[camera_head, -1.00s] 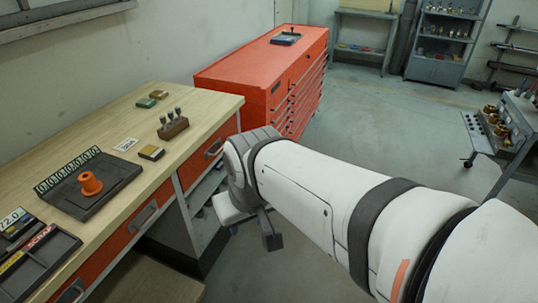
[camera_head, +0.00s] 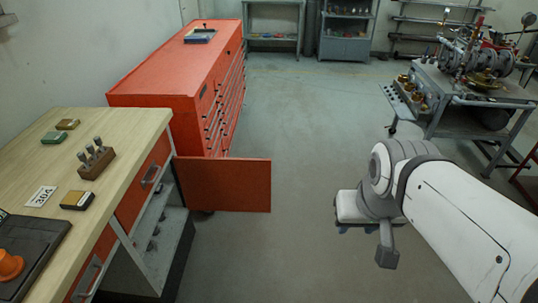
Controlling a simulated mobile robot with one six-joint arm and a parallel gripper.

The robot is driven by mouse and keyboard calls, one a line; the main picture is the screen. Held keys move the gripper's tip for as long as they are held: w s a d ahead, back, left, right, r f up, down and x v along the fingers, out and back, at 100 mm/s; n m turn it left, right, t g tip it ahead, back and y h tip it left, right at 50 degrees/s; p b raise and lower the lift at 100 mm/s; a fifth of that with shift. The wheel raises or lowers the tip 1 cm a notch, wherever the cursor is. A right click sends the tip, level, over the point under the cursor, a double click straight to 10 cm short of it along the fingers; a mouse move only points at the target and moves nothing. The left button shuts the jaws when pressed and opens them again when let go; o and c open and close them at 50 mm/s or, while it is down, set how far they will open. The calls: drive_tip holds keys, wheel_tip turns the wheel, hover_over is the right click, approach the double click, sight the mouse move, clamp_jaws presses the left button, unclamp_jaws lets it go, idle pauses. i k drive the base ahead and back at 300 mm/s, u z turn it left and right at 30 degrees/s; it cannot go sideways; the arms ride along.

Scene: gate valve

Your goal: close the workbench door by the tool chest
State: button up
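The workbench door (camera_head: 228,185) is an orange panel at the workbench's far end. It stands swung out to the right, just in front of the red tool chest (camera_head: 172,74). The cabinet behind it is open, with grey shelves (camera_head: 155,228) showing. The workbench (camera_head: 105,150) has a light wooden top and orange drawers. My gripper (camera_head: 372,240) is to the right of the door, over open floor and apart from it. Its fingers are only partly visible, so I cannot tell whether it is open or shut.
A grey trolley (camera_head: 470,100) with valve parts stands at the right. A shelf cabinet (camera_head: 346,48) and a small bench (camera_head: 273,38) stand at the back. Floor between the door and my gripper is clear. A block with several bits (camera_head: 96,160) sits on the workbench.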

sight(216, 183)
drive_tip(key=z, duration=0.5)
drive_tip(key=i, duration=4.9)
drive_tip(key=u, duration=1.5)
drive_tip(key=k, duration=0.1)
drive_tip(key=u, duration=2.95)
